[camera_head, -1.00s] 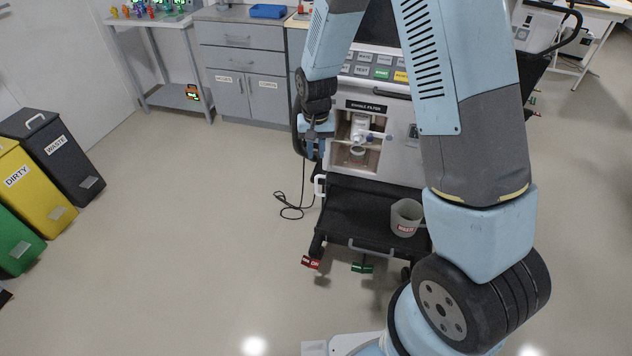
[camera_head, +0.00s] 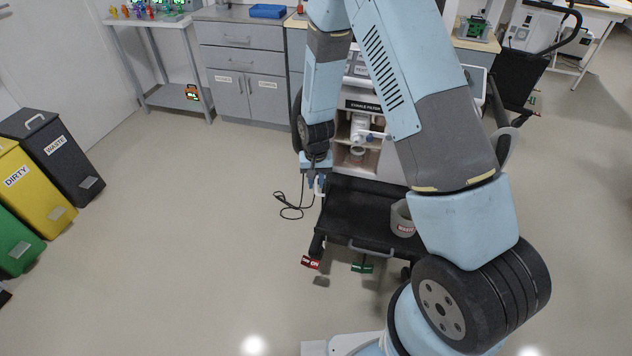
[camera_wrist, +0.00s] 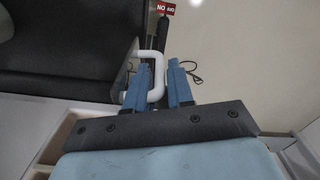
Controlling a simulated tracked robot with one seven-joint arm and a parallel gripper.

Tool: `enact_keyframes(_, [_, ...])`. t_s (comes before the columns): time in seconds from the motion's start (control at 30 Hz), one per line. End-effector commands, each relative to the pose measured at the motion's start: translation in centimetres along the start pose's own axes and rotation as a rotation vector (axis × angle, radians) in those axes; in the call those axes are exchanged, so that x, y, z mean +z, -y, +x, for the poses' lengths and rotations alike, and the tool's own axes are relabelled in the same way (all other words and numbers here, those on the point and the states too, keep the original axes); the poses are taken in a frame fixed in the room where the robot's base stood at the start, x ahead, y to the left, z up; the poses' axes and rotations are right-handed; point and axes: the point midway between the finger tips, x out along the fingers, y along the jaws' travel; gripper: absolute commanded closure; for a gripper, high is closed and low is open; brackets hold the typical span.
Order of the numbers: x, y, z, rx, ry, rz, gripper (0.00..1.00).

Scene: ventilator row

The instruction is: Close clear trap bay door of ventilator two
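The trap bay (camera_head: 358,155) of the ventilator is an open recess under the "EXHALE FILTER" label, with a white filter and a cup in it. The clear door is hard to make out. Its white C-shaped handle (camera_wrist: 158,75) shows in the wrist view, and a small part of it (camera_head: 321,188) shows at the bay's left in the head view. My gripper (camera_wrist: 158,90) is open, its two blue fingers on either side of the handle's bar. I cannot tell whether they touch it. In the head view my gripper (camera_head: 316,182) is low at the bay's left, partly hidden by my wrist.
A black cart shelf (camera_head: 350,215) below the bay holds a grey cup (camera_head: 402,218). A black cable (camera_head: 290,208) lies on the floor to the left. Bins (camera_head: 60,150) stand far left. The floor between is clear. My arm hides the ventilator's right side.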

Motion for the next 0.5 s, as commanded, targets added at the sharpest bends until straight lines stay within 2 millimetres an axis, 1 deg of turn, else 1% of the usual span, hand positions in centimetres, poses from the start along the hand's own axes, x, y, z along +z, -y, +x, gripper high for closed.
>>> enact_keyframes(0.1, [0.02, 0.01, 0.43, 0.000, 0.000, 0.000, 0.78])
enact_keyframes(0.37, [0.02, 0.03, 0.49, 0.000, 0.000, -0.001, 0.78])
enact_keyframes(0.5, [0.03, 0.03, 0.48, 0.000, 0.000, -0.001, 0.89])
